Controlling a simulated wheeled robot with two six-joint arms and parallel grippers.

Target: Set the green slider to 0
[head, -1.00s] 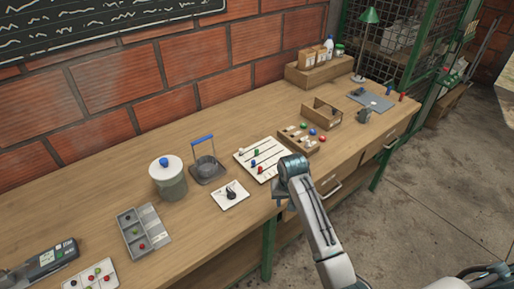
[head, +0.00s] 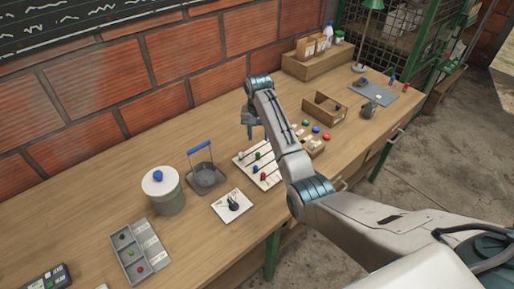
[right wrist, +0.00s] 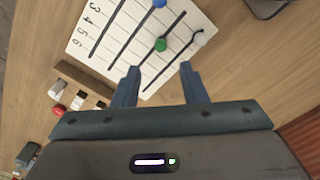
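The white slider board (head: 246,172) lies on the workbench, with dark slots and coloured knobs. The green slider (head: 257,156) shows on it in the head view. In the right wrist view the green slider (right wrist: 160,44) sits partway along its slot, between a blue knob (right wrist: 160,4) and a pale knob (right wrist: 198,39). The numbers 3 to 6 show at the board's left edge; 0 is out of view. My right gripper (right wrist: 160,86) is open and empty above the board, its fingertips apart from the green slider. In the head view my right gripper (head: 250,131) hangs over the board's back edge. My left gripper is not in view.
The bench behind the board is clear.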

